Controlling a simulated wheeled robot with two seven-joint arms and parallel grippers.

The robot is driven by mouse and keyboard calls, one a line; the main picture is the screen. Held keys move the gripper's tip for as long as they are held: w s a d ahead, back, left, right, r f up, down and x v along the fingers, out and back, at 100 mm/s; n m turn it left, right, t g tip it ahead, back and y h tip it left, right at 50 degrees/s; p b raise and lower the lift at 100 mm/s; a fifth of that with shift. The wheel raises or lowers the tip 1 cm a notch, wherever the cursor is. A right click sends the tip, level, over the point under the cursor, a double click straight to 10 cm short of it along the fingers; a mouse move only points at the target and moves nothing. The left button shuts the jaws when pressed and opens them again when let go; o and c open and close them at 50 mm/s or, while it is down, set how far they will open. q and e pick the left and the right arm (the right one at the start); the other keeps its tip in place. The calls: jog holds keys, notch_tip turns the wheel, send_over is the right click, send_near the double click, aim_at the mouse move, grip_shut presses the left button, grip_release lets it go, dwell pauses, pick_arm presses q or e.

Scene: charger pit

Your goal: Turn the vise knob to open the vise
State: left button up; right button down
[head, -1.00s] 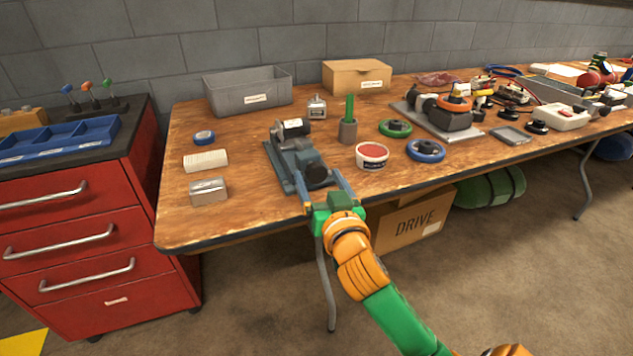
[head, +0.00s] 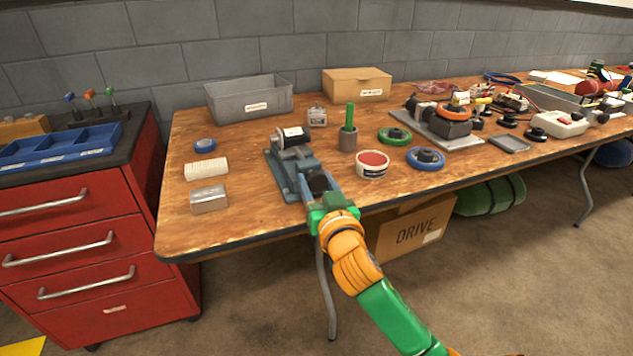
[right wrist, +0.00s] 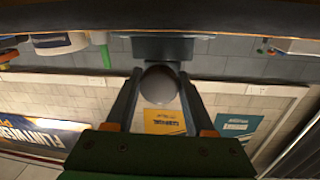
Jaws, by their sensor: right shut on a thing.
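The grey-blue vise (head: 283,175) sits near the front edge of the wooden table, with a dark cylindrical part on top at its back. Its dark round knob (head: 318,183) faces the table's front edge. My right gripper (head: 320,188) reaches in from the front and is shut on the knob, one finger on each side. In the right wrist view the knob (right wrist: 158,85) shows as a dark ball between the two fingers, in front of a grey vise part (right wrist: 162,48). My left gripper is not in view.
A tub with a red top (head: 372,165), a green-handled tool in a grey cup (head: 348,138) and a blue-rimmed disc (head: 426,159) lie right of the vise. A metal block (head: 208,199) and a white roll (head: 206,169) lie left. A grey bin (head: 249,100) stands behind.

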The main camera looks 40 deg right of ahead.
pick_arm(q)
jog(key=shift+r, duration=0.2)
pick_arm(e)
jog(key=shift+r+n+p, duration=0.1)
jog(key=shift+n+p, duration=0.6)
jog(key=shift+n, duration=0.4)
jog(key=shift+n+p, duration=0.45)
jog(key=shift+n, duration=0.55)
jog(key=n+p, duration=0.1)
jog(key=n, duration=0.2)
jog(key=shift+t, duration=0.3)
jog(key=shift+n+p, duration=0.5)
jog(key=shift+n, duration=0.5)
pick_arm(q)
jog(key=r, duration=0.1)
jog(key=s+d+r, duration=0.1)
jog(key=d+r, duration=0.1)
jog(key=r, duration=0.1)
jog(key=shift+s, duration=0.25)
pick_arm(e)
jog(key=shift+n, duration=0.4)
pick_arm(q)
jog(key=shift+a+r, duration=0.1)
pick_arm(e)
jog(key=shift+d+t, duration=0.1)
jog(key=shift+t, duration=0.2)
